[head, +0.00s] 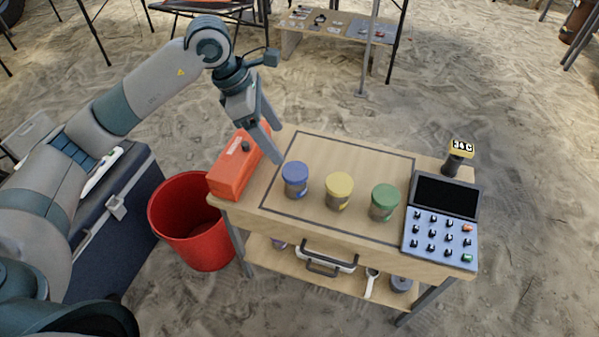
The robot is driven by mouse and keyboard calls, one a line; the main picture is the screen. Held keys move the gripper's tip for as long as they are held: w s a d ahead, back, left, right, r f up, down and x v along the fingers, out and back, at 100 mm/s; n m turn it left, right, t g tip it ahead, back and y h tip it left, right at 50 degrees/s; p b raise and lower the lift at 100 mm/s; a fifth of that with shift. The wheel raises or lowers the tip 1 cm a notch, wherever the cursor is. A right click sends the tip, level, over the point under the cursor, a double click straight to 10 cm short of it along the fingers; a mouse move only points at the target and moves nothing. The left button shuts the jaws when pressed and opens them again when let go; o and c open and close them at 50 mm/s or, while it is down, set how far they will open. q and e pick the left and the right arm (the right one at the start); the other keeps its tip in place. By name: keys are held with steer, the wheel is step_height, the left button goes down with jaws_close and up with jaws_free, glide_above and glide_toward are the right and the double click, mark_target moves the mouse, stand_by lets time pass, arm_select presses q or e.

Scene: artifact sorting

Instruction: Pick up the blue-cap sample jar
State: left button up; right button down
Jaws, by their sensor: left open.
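The blue-cap sample jar (295,180) stands upright on the wooden table (330,226), inside a dark outlined rectangle, leftmost in a row of three jars. A yellow-cap jar (339,191) stands to its right, and a green-cap jar (384,202) is at the right end of the row. My left gripper (277,144) is open and empty, pointing down above and to the upper left of the blue-cap jar, apart from it. My right gripper is not in view.
An orange box (238,172) sits on the table's left end, close to my left gripper. A keypad device with a dark screen (441,220) and a small scanner-like item (458,157) are at the right. A red bucket (202,245) stands left of the table. The outlined area behind the jars is clear.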

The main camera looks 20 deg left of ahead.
mark_target(295, 169)
arm_select(q)
steer(key=shift+s+r, duration=0.1)
stand_by(0.3)
steer(key=x, duration=1.1)
steer(key=shift+f, duration=0.35)
steer(key=shift+d+f, duration=0.1)
steer(key=shift+f, duration=0.2)
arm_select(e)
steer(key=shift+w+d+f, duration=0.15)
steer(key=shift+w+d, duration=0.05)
arm_select(q)
steer(key=shift+f, duration=0.1)
